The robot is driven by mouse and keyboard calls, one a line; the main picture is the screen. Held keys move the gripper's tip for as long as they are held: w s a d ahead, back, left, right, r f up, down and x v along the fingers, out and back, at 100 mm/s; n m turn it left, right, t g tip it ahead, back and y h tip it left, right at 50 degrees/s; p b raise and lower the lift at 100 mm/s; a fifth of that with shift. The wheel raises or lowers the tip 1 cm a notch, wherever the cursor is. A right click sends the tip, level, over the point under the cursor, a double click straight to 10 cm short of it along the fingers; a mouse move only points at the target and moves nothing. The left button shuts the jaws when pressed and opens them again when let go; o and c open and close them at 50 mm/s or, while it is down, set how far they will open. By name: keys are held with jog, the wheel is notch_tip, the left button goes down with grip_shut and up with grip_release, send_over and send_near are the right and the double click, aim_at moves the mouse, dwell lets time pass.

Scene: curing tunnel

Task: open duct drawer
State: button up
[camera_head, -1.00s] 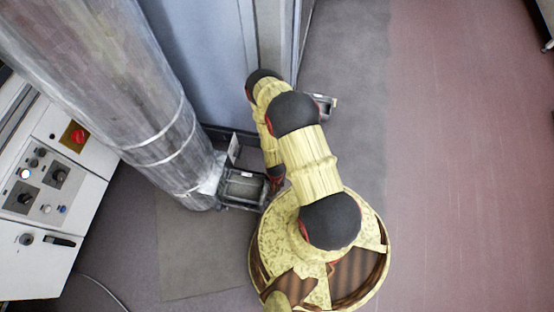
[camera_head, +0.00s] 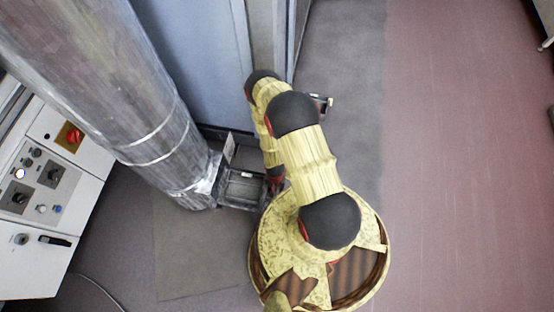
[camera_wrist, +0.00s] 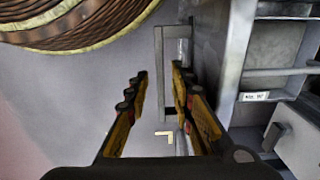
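The duct drawer (camera_head: 240,188) is a dark grey metal box at the foot of the wide round duct (camera_head: 150,125), left of my arm in the head view. In the wrist view its grey box body (camera_wrist: 222,60) stands at the right, with a bar handle (camera_wrist: 159,75) along its left side. My gripper (camera_wrist: 159,84) is open, with the handle bar showing between its two fingers in the picture. I cannot tell whether either finger touches the bar.
A white control cabinet (camera_head: 40,195) with knobs and a red switch stands at the left. A blue-grey panel wall (camera_head: 195,60) rises behind the drawer. The floor (camera_head: 455,160) at the right is clear. A thin cable lies on the floor at lower left.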

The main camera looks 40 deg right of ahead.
jog(key=shift+w+r, duration=0.1)
jog(key=shift+r, duration=0.2)
notch_tip(320, 180, up, 12)
jog(key=shift+f, duration=0.25)
dwell(0.4)
dwell(0.4)
